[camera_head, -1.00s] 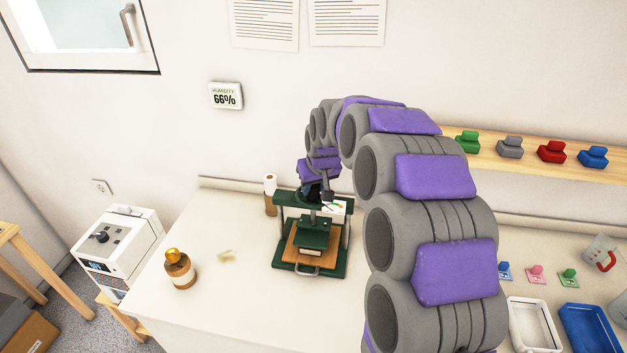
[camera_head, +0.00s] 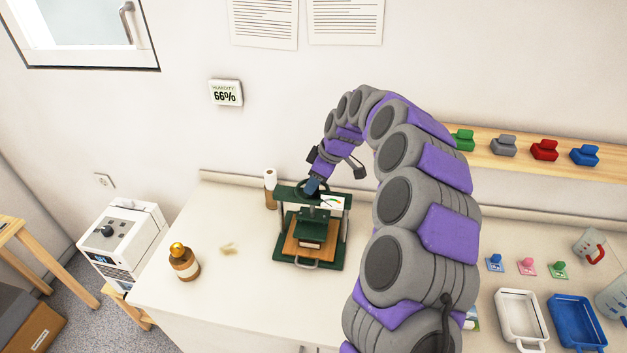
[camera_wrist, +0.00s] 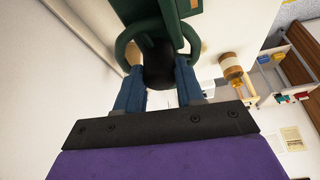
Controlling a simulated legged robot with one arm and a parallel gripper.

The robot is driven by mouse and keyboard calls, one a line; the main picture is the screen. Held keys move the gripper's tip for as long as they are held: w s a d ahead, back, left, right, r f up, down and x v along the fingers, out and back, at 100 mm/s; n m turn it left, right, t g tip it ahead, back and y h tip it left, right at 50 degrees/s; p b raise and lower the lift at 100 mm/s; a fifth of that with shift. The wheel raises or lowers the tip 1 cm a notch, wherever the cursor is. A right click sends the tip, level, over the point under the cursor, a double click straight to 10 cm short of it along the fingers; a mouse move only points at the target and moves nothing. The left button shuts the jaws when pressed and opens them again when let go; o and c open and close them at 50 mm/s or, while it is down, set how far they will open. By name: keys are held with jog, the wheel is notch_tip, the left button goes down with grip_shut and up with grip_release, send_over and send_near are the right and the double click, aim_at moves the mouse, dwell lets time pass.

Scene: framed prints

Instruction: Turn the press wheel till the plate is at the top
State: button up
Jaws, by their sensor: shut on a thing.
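The green book press (camera_head: 337,243) stands on the white counter. Its wheel (camera_head: 299,188) sits on top of the crossbar, partly covered by my gripper. My gripper (camera_head: 313,186) reaches down to the wheel from the upper right, tilted. In the wrist view, its two blue fingers (camera_wrist: 158,80) are closed on either side of a dark round part of the wheel, with the green rim (camera_wrist: 127,42) just beyond. The green plate (camera_head: 313,218) hangs below the crossbar, above a small block on the wooden bed (camera_head: 291,246). The gap under the plate is hard to judge.
A brown bottle (camera_head: 184,263) stands on the counter left of the press, and a paper roll (camera_head: 270,188) behind it. White and blue trays (camera_head: 575,322) lie at the right. A shelf (camera_head: 480,151) with coloured blocks runs along the wall. Clear counter surrounds the press front.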

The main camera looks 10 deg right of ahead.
jog(key=shift+n, duration=0.9)
jog(key=o, duration=1)
jog(key=shift+o, duration=0.2)
jog(key=shift+d+r, duration=0.1)
jog(key=w+p+v, duration=0.1)
jog(key=p+v, duration=0.1)
jog(key=v, duration=1.5)
jog(key=shift+d, duration=0.3)
jog(key=shift+g, duration=0.3)
